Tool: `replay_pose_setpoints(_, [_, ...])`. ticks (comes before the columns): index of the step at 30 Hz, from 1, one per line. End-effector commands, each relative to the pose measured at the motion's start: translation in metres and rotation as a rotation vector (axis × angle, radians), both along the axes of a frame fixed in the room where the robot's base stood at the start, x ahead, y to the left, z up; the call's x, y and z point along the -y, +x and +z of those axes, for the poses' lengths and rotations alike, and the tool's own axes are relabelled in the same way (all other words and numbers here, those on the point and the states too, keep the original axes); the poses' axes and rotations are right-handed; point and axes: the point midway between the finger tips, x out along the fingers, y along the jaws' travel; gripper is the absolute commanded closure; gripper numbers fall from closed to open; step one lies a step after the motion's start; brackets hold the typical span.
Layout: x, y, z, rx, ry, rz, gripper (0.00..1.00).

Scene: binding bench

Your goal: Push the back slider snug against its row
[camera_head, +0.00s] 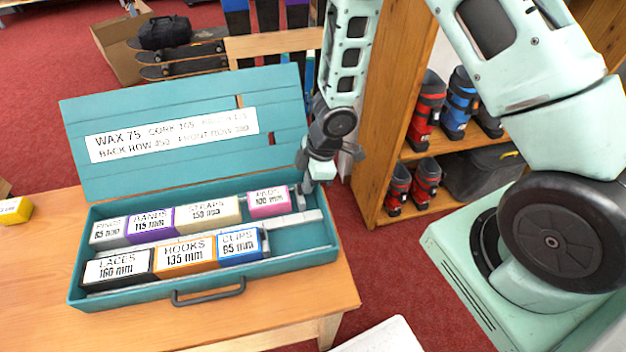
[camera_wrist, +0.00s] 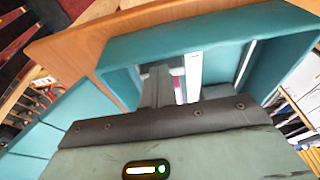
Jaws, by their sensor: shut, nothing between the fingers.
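The teal box (camera_head: 203,297) stands open on the table. Its back row runs from a grey block (camera_head: 108,233) through purple BANDS (camera_head: 150,226) and beige STRAPS (camera_head: 207,213) to pink PADS (camera_head: 268,202) at the right end. The grey back slider (camera_head: 299,199) stands right of PADS; whether they touch is unclear. My gripper (camera_head: 304,183) is shut and empty, pointing down at the back right of the box near the slider. In the wrist view its fingers (camera_wrist: 158,85) reach into the box, beside a pink sliver of PADS (camera_wrist: 179,92). Contact with the slider cannot be told.
The front row holds LACES (camera_head: 117,267), HOOKS (camera_head: 186,255) and CLIPS (camera_head: 240,246). A pale divider (camera_head: 306,217) separates the rows. The open lid (camera_head: 180,125) rises behind, with a lettered label. A yellow block (camera_head: 14,210) lies on the table.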

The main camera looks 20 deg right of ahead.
Motion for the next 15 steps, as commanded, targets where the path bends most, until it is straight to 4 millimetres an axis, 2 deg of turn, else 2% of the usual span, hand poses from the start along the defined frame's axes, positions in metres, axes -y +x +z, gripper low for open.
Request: replay_pose_setpoints(15, [-0.025,0.005,0.002,0.0,0.002,0.002,1.0])
